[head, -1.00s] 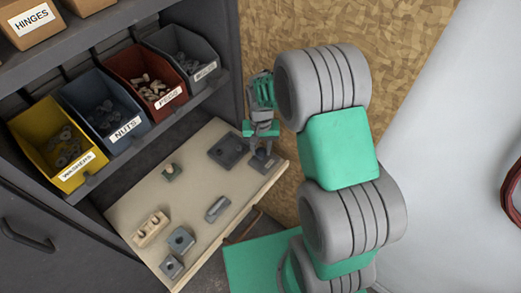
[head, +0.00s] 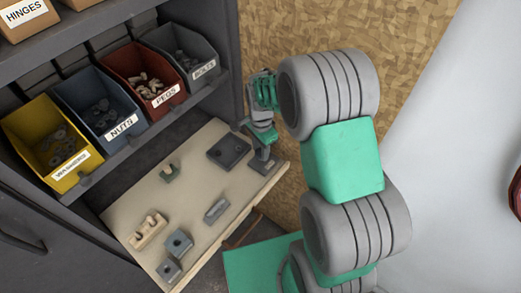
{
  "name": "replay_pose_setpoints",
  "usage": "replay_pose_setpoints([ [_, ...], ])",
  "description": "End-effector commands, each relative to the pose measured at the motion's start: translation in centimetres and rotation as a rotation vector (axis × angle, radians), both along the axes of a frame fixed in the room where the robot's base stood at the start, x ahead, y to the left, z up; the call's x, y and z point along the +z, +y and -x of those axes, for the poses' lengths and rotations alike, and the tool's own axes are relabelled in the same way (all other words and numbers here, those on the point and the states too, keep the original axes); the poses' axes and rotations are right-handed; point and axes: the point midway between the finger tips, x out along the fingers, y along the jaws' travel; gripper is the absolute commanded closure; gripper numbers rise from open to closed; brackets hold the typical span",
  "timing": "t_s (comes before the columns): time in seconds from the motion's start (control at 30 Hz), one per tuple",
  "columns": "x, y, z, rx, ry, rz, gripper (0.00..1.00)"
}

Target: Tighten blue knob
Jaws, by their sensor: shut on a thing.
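My gripper (head: 256,128) is at the far right corner of the wooden work board, above a grey upright fixture (head: 263,163) that stands on the board's edge. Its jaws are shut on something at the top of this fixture. I cannot make out a blue knob; the gripper and its green parts hide what is held.
Labelled bins stand behind, including yellow washers (head: 20,125) and red pegs (head: 125,62). A chipboard wall is behind my arm.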

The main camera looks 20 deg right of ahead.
Motion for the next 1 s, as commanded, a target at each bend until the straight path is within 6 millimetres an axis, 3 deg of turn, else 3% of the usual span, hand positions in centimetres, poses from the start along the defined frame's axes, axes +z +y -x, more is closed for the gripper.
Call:
replay_pose_setpoints([
  [1.0, 0.18, 0.02, -0.12, -0.963, -0.002, -0.001, 1.00],
])
